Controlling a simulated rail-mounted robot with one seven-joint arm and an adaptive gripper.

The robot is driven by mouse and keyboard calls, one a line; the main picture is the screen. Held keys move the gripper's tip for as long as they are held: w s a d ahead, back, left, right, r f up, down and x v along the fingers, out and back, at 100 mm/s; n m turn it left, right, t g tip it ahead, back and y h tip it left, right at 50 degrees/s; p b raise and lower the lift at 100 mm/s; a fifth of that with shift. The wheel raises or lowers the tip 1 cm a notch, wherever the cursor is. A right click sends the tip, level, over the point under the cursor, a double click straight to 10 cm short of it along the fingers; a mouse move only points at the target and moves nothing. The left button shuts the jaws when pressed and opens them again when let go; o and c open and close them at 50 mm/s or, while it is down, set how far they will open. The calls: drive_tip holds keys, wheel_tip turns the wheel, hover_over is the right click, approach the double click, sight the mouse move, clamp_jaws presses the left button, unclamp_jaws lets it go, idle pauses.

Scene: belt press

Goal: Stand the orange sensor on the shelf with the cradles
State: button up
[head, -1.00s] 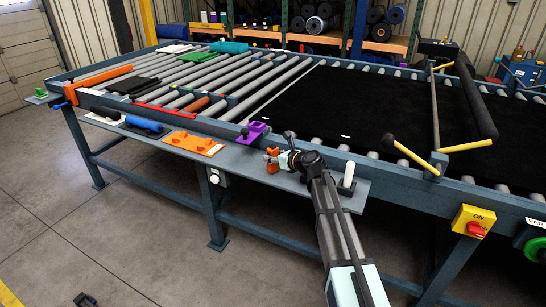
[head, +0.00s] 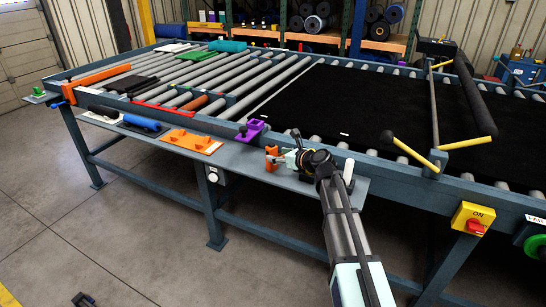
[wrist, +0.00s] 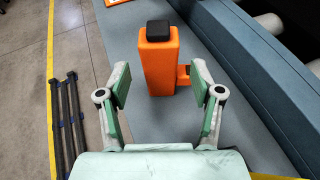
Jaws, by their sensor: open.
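The orange sensor (wrist: 160,62), a tall block with a black cap and a small side bracket, stands upright on the grey shelf (wrist: 140,125). In the head view the sensor (head: 271,158) is at the left of my gripper (head: 281,160). In the wrist view my gripper (wrist: 161,82) is open, with one finger on each side of the sensor and visible gaps to it. The orange plate with the cradles (head: 192,142) lies on the same shelf, further left. Its corner (wrist: 115,2) shows at the top of the wrist view.
A purple bracket (head: 251,130) sits at the table rail behind the shelf. A white cylinder (head: 348,172) stands at the shelf's right end. A blue roll (head: 143,124) lies left of the cradles. Bare shelf lies between cradles and sensor.

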drive_tip(key=b+v, duration=0.1)
drive_tip(key=v, duration=0.6)
drive_tip(key=shift+s+d, duration=0.3)
